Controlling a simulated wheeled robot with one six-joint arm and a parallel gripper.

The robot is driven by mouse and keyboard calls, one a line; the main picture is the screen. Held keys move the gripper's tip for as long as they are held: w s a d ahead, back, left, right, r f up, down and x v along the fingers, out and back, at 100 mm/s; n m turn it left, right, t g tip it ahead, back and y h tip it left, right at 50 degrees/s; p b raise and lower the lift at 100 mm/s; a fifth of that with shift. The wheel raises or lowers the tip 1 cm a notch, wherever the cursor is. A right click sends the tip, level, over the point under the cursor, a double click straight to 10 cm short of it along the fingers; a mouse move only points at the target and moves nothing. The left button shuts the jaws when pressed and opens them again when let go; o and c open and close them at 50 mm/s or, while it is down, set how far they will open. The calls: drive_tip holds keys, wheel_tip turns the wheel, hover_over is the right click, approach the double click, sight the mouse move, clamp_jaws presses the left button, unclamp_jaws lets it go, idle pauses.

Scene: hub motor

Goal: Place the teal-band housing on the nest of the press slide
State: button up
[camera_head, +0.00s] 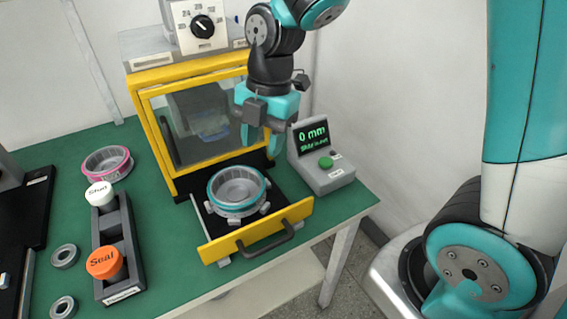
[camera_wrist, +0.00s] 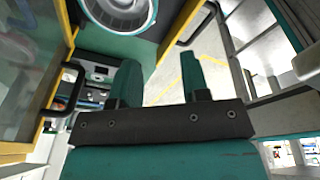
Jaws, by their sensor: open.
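The teal-band housing (camera_head: 238,204), a round grey ring-shaped part with a teal band, sits upright on the nest in the pulled-out press slide (camera_head: 222,247). Grey nest blocks show around its base; I cannot tell if it is fully seated. In the wrist view the housing (camera_wrist: 122,28) is partly cut off at the top edge. My gripper (camera_head: 261,143) is open and empty, above and behind the housing to the right, apart from it. Its two teal fingers (camera_wrist: 160,80) show spread in the wrist view with nothing between them.
The yellow-framed press (camera_head: 156,80) stands behind the slide, with a dial on top. A display box (camera_head: 322,170) reading 0 mm stands at right. A pink-band housing (camera_head: 107,163), a dark tray (camera_head: 130,252) with white and orange capped items, and grey rings (camera_head: 65,256) lie left.

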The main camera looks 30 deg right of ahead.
drive_tip(key=s+a+r+m+y, duration=0.1)
drive_tip(key=s+a+r+m, duration=0.1)
drive_tip(key=s+m, duration=0.5)
drive_tip(key=s+a+r+m+y, duration=0.1)
drive_tip(key=s+r+m, duration=0.3)
drive_tip(key=s+m, duration=0.4)
drive_tip(key=a+m, duration=0.1)
drive_tip(key=m, duration=0.1)
drive_tip(key=shift+s+r+m, duration=0.25)
drive_tip(key=shift+m, duration=0.15)
drive_tip(key=shift+a, duration=0.1)
